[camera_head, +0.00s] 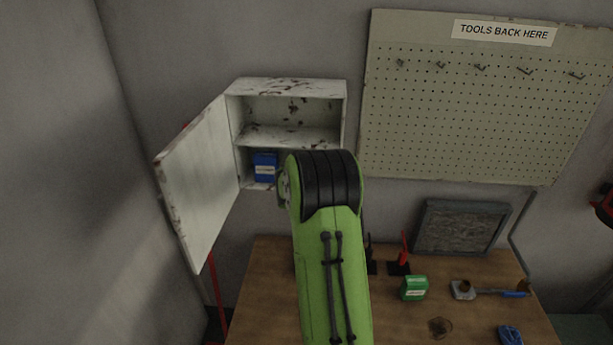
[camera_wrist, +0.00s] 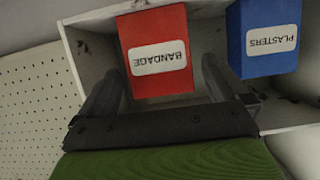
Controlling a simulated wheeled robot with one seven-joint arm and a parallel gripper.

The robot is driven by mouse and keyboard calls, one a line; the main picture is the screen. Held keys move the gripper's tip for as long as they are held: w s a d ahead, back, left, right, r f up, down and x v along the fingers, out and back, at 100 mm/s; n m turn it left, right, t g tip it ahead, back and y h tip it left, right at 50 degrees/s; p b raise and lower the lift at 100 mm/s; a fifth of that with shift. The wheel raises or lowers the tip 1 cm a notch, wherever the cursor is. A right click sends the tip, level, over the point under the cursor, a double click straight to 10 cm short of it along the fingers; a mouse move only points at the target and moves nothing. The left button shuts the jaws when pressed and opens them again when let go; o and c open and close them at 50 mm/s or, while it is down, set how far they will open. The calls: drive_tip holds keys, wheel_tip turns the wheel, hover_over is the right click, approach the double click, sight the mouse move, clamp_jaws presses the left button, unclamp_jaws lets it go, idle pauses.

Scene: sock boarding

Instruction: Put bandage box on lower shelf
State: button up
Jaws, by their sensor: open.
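The red bandage box (camera_wrist: 153,60) shows in the wrist view inside the white wall cabinet (camera_wrist: 290,115), with its label upside down in that view. My gripper (camera_wrist: 160,66) is open, with one finger on each side of the box's lower part in the picture. I cannot tell whether the fingers touch it. In the head view, the cabinet (camera_head: 289,87) has an upper and a lower compartment. The bandage box and my gripper are hidden there behind my green arm. The lower shelf is partly covered by the arm.
A blue plasters box (camera_head: 264,167) stands in the lower compartment and shows beside the bandage box in the wrist view (camera_wrist: 265,38). The cabinet door (camera_head: 200,175) hangs open to the left. A wooden table (camera_head: 262,300) below holds a green box (camera_head: 414,288) and tools.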

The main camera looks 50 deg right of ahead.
drive_tip(key=s+a+r+n+y+b, duration=0.1)
drive_tip(key=s+a+r+n+y, duration=0.1)
drive_tip(key=s+a, duration=0.5)
drive_tip(key=s+a+r+n+y, duration=0.1)
drive_tip(key=s+a+r+y, duration=0.15)
drive_tip(key=a, duration=0.95)
drive_tip(key=s+a+r+n+y+b, duration=0.15)
drive_tip(key=s+a, duration=0.25)
drive_tip(key=a, duration=0.5)
drive_tip(key=s+a+f+n+g+y, duration=0.1)
drive_tip(key=s+a+n+y, duration=0.1)
drive_tip(key=s+a, duration=0.3)
drive_tip(key=s+a+f+n+g+y+b, duration=0.1)
drive_tip(key=s+a+f+n+y, duration=0.1)
drive_tip(key=s+a, duration=0.4)
drive_tip(key=s+n, duration=0.1)
drive_tip(key=s, duration=0.2)
drive_tip(key=shift+s+a+f+n+g, duration=0.15)
drive_tip(key=shift+s+f+n+g, duration=0.15)
drive_tip(key=shift+n+g, duration=0.1)
